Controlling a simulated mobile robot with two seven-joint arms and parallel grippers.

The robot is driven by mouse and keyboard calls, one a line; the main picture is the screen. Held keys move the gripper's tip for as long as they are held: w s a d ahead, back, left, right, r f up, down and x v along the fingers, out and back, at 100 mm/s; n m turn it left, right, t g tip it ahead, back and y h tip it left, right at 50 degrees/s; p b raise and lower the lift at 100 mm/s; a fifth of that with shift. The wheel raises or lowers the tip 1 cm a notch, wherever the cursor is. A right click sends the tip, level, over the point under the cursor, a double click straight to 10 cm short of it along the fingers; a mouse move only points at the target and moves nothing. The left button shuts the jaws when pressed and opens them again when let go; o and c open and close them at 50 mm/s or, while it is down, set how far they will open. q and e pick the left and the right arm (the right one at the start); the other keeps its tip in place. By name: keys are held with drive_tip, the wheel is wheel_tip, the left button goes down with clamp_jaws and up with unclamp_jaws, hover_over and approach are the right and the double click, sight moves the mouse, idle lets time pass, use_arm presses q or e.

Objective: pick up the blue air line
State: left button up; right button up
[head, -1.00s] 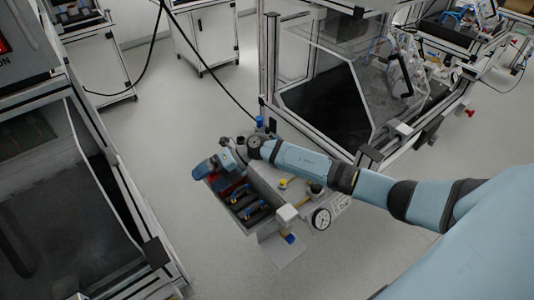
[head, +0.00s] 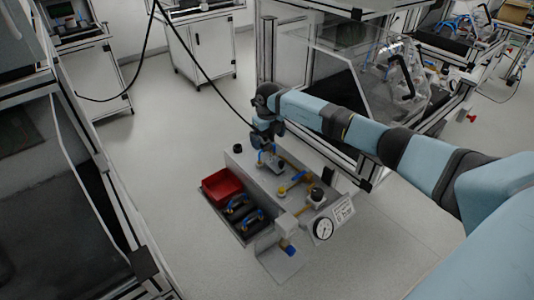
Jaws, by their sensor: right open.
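A grey test bench (head: 245,163) stands on the floor in the middle, with several yellow and blue fittings on its top. A small blue piece (head: 263,160), possibly the blue air line, shows at the bench's back, just below my right gripper (head: 264,146). I cannot tell exactly where it begins or ends. My right gripper is open and points down over the back of the bench top; its fingers are small and dark, and I cannot tell whether they touch anything. My left gripper is not in view.
A red bin (head: 221,184) and black trays (head: 252,222) with blue-handled parts sit along the bench's left side. A round gauge (head: 323,229) is at the front right. A framed clear enclosure (head: 350,62) stands behind. Open floor lies left of the bench.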

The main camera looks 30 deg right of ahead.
sight(267, 149)
wheel_tip(267, 149, down, 6)
drive_tip(key=shift+w+a+f, duration=0.1)
drive_tip(key=shift+w+f, duration=0.05)
drive_tip(key=shift+f, duration=0.1)
drive_tip(key=shift+c, duration=0.2)
drive_tip(key=c, duration=0.7)
